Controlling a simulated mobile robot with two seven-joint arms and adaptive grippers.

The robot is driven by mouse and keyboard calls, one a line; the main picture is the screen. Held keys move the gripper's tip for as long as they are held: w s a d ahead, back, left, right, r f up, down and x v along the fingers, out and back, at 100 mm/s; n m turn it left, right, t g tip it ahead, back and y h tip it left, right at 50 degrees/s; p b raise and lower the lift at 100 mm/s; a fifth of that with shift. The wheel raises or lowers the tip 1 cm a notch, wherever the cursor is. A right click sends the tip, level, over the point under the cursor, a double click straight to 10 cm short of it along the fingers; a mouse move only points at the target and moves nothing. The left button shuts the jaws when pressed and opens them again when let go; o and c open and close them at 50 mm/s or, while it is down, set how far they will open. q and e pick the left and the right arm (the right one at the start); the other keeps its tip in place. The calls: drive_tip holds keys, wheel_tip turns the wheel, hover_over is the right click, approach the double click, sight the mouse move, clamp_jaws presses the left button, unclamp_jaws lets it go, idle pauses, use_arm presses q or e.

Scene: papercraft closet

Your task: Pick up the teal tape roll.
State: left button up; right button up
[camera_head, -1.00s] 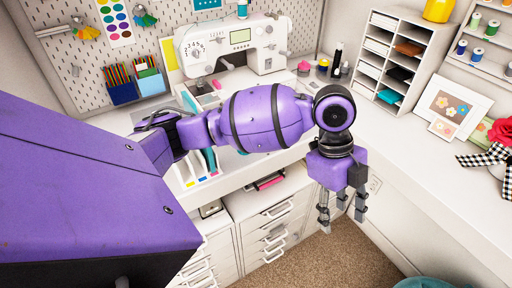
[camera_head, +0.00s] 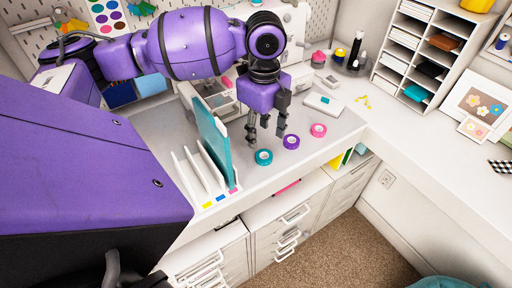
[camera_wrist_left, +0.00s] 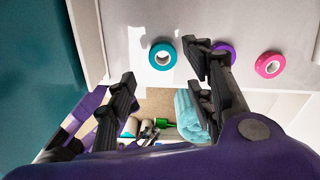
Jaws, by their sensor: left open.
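The teal tape roll (camera_head: 264,157) lies flat on the white desk near its front edge, leftmost of three rolls. It also shows in the left wrist view (camera_wrist_left: 162,57), ahead of the fingers and between their lines. My left gripper (camera_head: 266,130) is open and empty, above and just behind the teal roll in the head view. In the left wrist view its fingers (camera_wrist_left: 160,95) are spread, with one side partly covering the purple roll. My right gripper is not in view.
A purple tape roll (camera_head: 291,142) and a pink one (camera_head: 318,130) lie to the right of the teal roll. A file rack (camera_head: 205,178) with a teal board (camera_head: 213,140) stands close on the left. Drawers (camera_head: 290,225) sit under the desk.

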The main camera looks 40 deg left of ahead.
sight(263, 153)
use_arm(q)
drive_tip(key=f, duration=0.3)
drive_tip(key=shift+s+d, duration=0.15)
drive_tip(key=shift+d, duration=0.05)
wheel_tip(263, 153, down, 4)
drive_tip(key=shift+d+r, duration=0.1)
drive_tip(key=shift+r, duration=0.1)
drive_tip(key=shift+f, duration=0.5)
drive_tip(key=c, duration=0.7)
drive_tip(key=shift+c, duration=0.2)
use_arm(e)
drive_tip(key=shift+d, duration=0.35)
